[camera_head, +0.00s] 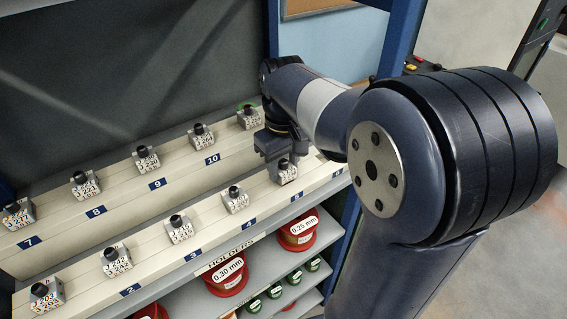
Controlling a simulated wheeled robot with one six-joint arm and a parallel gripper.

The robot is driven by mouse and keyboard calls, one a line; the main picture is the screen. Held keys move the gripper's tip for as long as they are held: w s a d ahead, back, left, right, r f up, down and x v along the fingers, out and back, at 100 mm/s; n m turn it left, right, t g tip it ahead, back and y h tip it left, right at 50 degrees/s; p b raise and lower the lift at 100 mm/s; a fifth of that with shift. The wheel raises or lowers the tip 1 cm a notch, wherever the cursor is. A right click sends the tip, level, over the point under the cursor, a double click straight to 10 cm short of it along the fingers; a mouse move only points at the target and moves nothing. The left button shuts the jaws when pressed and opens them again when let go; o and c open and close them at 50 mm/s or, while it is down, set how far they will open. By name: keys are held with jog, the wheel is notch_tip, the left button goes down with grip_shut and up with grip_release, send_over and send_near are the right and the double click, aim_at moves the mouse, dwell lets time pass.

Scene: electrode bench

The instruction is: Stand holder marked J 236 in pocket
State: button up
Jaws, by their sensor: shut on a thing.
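My gripper (275,152) is over the right part of the stepped cream rack (215,217), near the label 5. It is shut, and a grey block holder (285,173) with a black knob shows directly under its dark fingers. The picture does not show clearly whether the fingers close on this holder or whether it rests on the rack. Its marking is too small to read, so I cannot tell whether it is J 236. The gripper and arm hide part of the rack's right end.
Similar holders stand along the front row, such as one above label 4 (235,201), and along the back row, such as one above label 10 (201,138). Red spools (297,232) sit on the shelf below. A blue post (390,60) rises behind my arm.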

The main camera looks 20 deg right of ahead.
jog(key=shift+f, duration=0.35)
jog(key=o, duration=1.4)
notch_tip(320, 180, up, 11)
jog(key=shift+f, duration=0.1)
notch_tip(320, 180, down, 11)
jog(key=shift+r, duration=0.45)
jog(key=shift+f, duration=0.1)
